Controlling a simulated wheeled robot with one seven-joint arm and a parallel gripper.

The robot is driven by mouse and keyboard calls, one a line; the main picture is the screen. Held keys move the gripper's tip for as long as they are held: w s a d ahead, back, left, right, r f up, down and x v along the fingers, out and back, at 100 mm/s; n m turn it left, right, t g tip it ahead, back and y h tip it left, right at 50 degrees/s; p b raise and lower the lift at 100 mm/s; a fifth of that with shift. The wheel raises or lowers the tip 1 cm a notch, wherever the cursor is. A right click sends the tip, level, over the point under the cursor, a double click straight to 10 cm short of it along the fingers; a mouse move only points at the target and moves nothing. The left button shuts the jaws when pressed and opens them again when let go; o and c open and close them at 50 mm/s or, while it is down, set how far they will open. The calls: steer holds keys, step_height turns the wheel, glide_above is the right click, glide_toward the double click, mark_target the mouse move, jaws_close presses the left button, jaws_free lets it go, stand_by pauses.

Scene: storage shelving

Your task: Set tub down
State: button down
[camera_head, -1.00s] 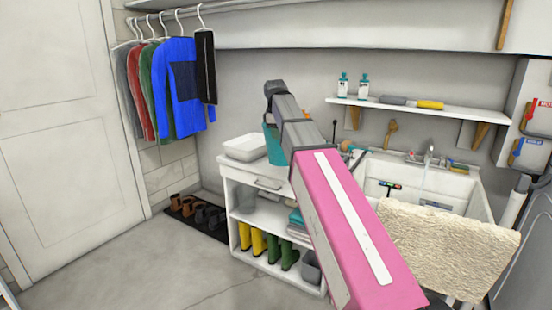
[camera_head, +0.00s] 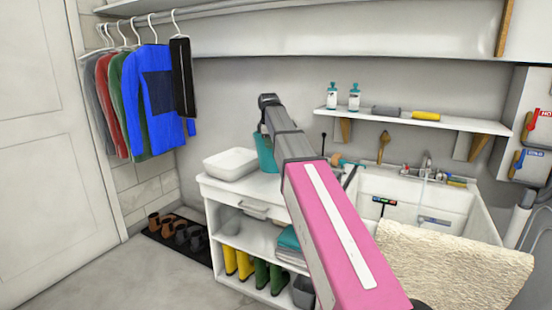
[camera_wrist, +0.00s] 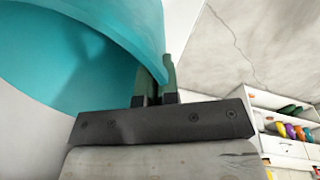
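The teal tub fills the upper left of the wrist view (camera_wrist: 60,70), tilted in that picture, with its hollow inside showing. My gripper (camera_wrist: 157,75) has its two dark green fingers close together at the tub's right wall and appears shut on its rim. In the head view, part of the teal tub (camera_head: 265,152) shows behind my grey and pink arm, over the back of the white cabinet's top (camera_head: 262,187). My arm hides my gripper there. I cannot tell whether the tub touches the top.
A white basin (camera_head: 231,163) stands on the cabinet top left of the tub. A sink (camera_head: 415,205) is to the right, with a beige towel (camera_head: 452,262) in front. A shelf with bottles (camera_head: 354,97) is above. Yellow boots (camera_head: 238,263) stand on the bottom shelf.

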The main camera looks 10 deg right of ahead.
steer(key=shift+w+d+f, duration=0.45)
steer(key=shift+d+f, duration=0.15)
steer(key=shift+f, duration=0.5)
steer(key=shift+w+d+f, duration=0.4)
steer(key=shift+d+f, duration=0.2)
steer(key=shift+f, duration=0.55)
steer(key=shift+w+d+f, duration=0.45)
steer(key=shift+d+f, duration=0.15)
steer(key=shift+f, duration=0.6)
steer(key=c, duration=1.4)
jaws_free()
steer(key=shift+o, duration=0.2)
step_height(320, 180, up, 12)
steer(key=s, duration=0.1)
steer(key=shift+s+a, duration=0.2)
steer(key=shift+s, duration=0.2)
